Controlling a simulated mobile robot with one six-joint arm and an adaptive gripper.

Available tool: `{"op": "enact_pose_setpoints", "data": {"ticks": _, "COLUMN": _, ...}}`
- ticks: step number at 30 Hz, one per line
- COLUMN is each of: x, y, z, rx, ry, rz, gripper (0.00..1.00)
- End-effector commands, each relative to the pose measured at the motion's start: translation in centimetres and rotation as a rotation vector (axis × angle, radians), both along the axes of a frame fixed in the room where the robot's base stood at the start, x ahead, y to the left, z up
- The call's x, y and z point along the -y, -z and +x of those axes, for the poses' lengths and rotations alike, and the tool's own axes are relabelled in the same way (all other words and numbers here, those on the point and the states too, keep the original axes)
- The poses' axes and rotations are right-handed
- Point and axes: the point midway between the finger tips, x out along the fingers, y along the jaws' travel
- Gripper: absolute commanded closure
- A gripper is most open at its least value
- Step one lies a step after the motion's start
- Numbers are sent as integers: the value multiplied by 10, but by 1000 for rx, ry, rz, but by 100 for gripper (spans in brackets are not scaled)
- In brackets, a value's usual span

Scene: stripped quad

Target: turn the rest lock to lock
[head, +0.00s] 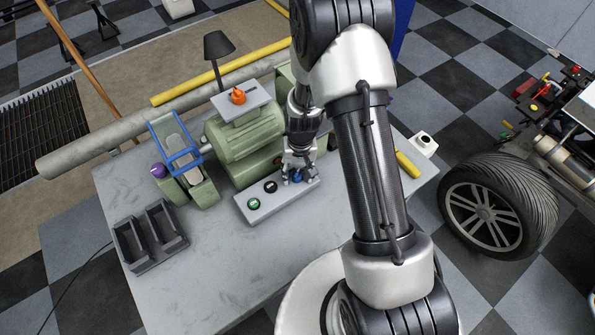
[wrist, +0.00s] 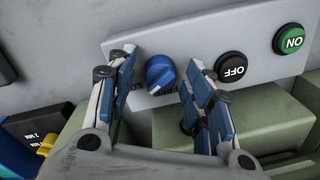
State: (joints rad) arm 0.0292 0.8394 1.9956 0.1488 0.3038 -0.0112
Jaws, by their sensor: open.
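A blue knob (wrist: 160,73) with a white pointer mark sits on a light grey panel (wrist: 215,38). My gripper (wrist: 160,58) is open, with one blue-padded finger on each side of the knob and a visible gap on both sides. In the head view my gripper (head: 295,168) is down at the right end of the panel, partly covering the blue knob (head: 298,178).
A black OFF button (wrist: 231,67) and a green ON button (wrist: 289,39) share the panel. A green machine (head: 240,145) stands behind it, with an orange knob (head: 238,96) on top. A purple knob (head: 158,171) and a dark open tray (head: 150,237) are at left. The front bench top is clear.

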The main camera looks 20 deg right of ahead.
Motion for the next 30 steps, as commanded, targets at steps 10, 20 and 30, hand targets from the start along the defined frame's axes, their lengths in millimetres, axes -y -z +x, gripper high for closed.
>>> {"op": "enact_pose_setpoints", "data": {"ticks": 10, "x": 0, "y": -8, "z": 1, "rx": 2, "ry": -1, "rz": 0, "gripper": 53}}
{"op": "enact_pose_setpoints", "data": {"ticks": 20, "x": 3, "y": -72, "z": 1, "rx": 6, "ry": 0, "rz": 0, "gripper": 53}}
{"op": "enact_pose_setpoints", "data": {"ticks": 30, "x": 5, "y": -117, "z": -1, "rx": 1, "ry": 0, "rz": 0, "gripper": 53}}
